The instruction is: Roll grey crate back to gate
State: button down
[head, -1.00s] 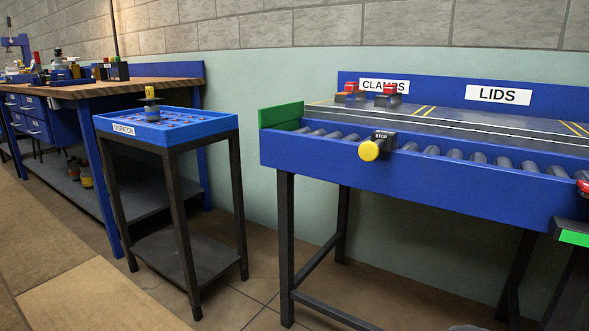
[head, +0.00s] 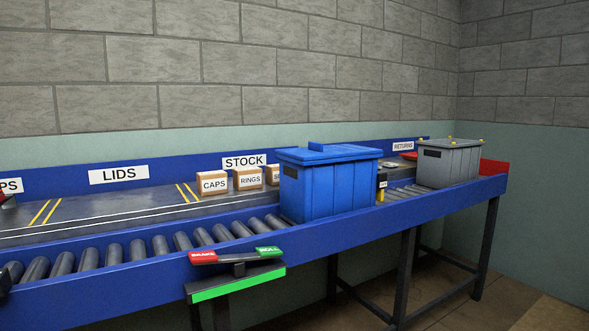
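The grey crate (head: 449,165) stands upright on the rollers near the right end of the blue conveyor, with small yellow knobs on its top corners. A small black and yellow post (head: 382,187), perhaps the gate, stands at the front rail between the grey crate and a large blue crate; its lower part merges with the rail. Some bare rollers (head: 405,191) show between the post and the grey crate.
The lidded blue crate (head: 327,187) sits on the rollers left of the post. A red and green pedal-like control (head: 237,256) juts out in front. CAPS (head: 213,184) and RINGS boxes (head: 248,179) stand behind. A red end stop (head: 493,167) closes the right end. Rollers on the left are bare.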

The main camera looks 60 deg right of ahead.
aim_at(442, 164)
jog(key=z, duration=3.15)
jog(key=i+l+u, duration=0.15)
jog(key=i, duration=0.45)
jog(key=i+l+u, duration=0.15)
jog(key=i+l, duration=0.3)
jog(key=i+l+u, duration=0.15)
jog(key=i+l, duration=0.25)
jog(key=i, duration=0.25)
